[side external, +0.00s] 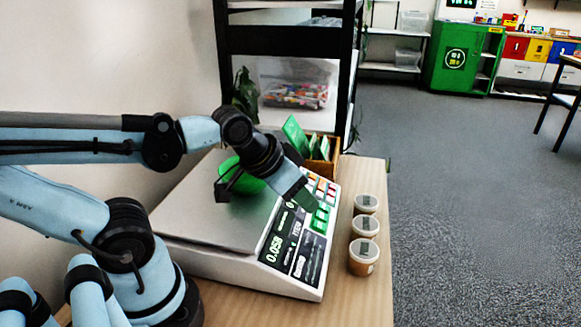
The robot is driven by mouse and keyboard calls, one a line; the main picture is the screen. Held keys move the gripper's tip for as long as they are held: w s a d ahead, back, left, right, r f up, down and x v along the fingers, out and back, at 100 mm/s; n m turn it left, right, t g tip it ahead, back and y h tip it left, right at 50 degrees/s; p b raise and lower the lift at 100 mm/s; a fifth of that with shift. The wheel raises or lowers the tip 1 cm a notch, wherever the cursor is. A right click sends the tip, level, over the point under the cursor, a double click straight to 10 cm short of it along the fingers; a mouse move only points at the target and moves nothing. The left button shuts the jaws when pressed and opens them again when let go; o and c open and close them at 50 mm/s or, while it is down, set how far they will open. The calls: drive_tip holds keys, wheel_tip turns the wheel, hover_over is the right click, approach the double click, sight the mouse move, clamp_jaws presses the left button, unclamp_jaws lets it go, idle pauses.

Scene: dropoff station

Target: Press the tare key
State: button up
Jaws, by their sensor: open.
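A white weighing scale (232,263) with a steel pan (205,215) stands on a wooden table. Its sloped front panel has a dark display (275,247) with lit digits and a keypad (321,214) of coloured keys. I cannot read which key is the tare key. A green rounded object (243,178) sits on the pan, partly hidden by my wrist. My gripper (303,195) reaches over the pan and points down at the keypad. It is open, with its tip over or close to the keys and covering some of them. I cannot tell whether it touches one.
Several lidded tubs, three in a row (364,248), stand right of the scale. A wooden box (326,165) with green cards is behind the keypad. A black shelf (290,40) stands behind the table. The table front right (360,305) is clear.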

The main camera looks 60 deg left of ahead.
clamp_jaws()
idle(0.3)
idle(1.6)
